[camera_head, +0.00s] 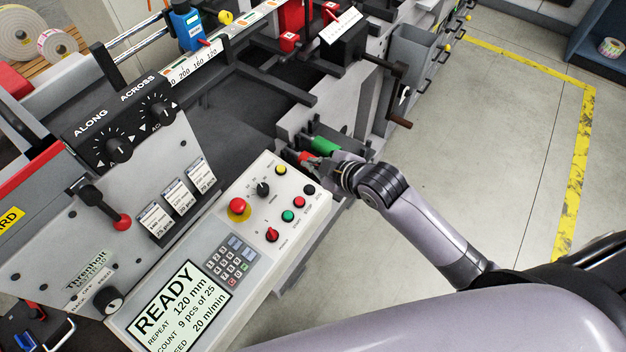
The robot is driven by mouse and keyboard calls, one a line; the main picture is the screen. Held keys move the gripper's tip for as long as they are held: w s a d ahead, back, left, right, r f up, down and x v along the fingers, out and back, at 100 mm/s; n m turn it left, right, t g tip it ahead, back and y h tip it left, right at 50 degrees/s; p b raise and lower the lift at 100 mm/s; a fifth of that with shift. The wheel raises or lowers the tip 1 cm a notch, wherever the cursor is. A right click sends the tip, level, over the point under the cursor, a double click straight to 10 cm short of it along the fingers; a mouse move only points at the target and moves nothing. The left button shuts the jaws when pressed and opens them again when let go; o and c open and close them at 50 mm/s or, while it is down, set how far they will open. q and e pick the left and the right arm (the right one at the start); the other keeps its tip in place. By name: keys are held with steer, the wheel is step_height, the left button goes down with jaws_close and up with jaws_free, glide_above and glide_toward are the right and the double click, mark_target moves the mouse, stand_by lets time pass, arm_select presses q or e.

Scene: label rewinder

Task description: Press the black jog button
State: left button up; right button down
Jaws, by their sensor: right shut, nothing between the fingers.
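The control panel (262,215) stands in the middle of the head view with its face turned up. A small black button (310,190), which looks like the jog button, is near its right edge, beside a red button (299,202) and a green button (288,215). My right gripper (312,164) is shut and empty. In the picture it lies just above the black button, past the panel's upper right edge. I cannot tell its height over the panel. My left gripper is not in view.
A red mushroom button (238,207), a black knob (263,189), a yellow button (281,170) and a red switch (271,235) share the panel. A green cylinder (326,145) is close by my right gripper. A crank handle (399,122) juts out beyond. Grey floor (490,150) is clear at right.

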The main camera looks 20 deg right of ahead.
steer(key=shift+s+a+r, duration=0.1)
steer(key=shift+s+a, duration=0.05)
steer(key=shift+a, duration=0.05)
steer(key=b, duration=0.6)
glide_above(310, 192)
step_height(310, 192, down, 7)
steer(key=shift+s+d, duration=0.1)
steer(key=shift+s, duration=0.05)
steer(key=shift+f+b, duration=0.35)
steer(key=shift+f, duration=0.5)
stand_by(0.4)
steer(key=shift+w+f, duration=0.2)
steer(key=shift+f, duration=0.2)
